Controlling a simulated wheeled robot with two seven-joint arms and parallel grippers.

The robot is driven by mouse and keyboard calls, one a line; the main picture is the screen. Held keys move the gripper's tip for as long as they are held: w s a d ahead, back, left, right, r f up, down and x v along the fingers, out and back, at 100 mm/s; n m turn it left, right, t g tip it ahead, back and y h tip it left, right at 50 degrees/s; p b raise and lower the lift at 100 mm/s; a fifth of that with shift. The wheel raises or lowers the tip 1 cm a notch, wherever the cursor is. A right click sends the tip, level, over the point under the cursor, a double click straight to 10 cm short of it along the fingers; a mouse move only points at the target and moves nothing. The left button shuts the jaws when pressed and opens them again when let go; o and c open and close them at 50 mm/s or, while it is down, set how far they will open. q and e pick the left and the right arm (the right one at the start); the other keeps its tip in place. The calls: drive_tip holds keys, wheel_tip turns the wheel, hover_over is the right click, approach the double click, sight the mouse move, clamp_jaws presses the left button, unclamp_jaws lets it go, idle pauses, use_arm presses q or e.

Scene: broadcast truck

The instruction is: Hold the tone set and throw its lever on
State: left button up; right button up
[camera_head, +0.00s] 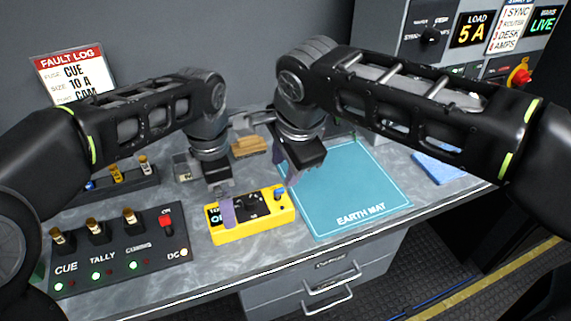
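The tone set, a yellow box (262,226) with a dark top panel, lies on the grey bench left of the earth mat. A blue-tipped lever (280,191) stands at its right end. My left gripper (227,212) is down at the box's left part, one purple finger pad lying across the top panel. Its other finger is hidden, so its grip cannot be told. My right gripper (286,169) is open and empty, its purple-padded fingers apart, above and just behind the lever, over the mat's left edge.
The teal earth mat (350,190) lies flat and mostly clear. A switch panel (115,250) with CUE, TALLY and COMMS fuses and a red switch stands left of the tone set. A blue cloth (438,166) lies at right. Drawers (325,285) are below the bench front.

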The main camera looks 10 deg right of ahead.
sight(250, 214)
use_arm(q)
drive_tip(key=shift+f, duration=3.9)
